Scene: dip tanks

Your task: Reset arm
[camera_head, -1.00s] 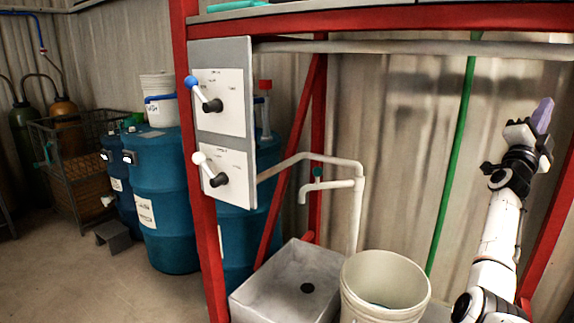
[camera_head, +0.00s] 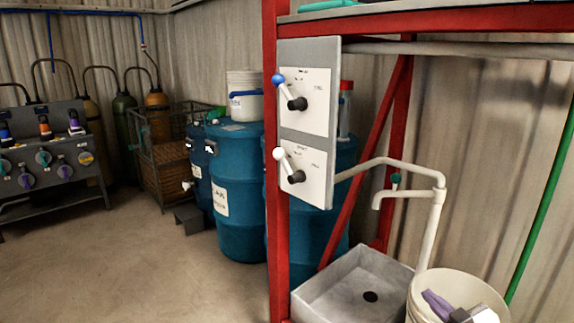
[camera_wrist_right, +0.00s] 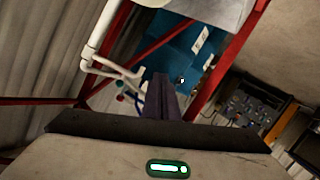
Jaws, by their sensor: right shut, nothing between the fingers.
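My right gripper (camera_head: 436,302) shows at the bottom right of the head view, in front of the white bucket (camera_head: 487,283). Its purple fingers are together, with nothing seen between them. In the right wrist view the shut purple fingers (camera_wrist_right: 165,97) point away from the camera, with blue drums (camera_wrist_right: 185,60) and white pipes (camera_wrist_right: 100,45) beyond. My left gripper is not in view.
A grey sink (camera_head: 345,290) stands left of the bucket under a white pipe spout (camera_head: 400,170). A red frame post (camera_head: 277,150) carries a panel with two levers (camera_head: 306,120). Blue drums (camera_head: 238,190) stand behind. Open floor (camera_head: 130,265) lies left.

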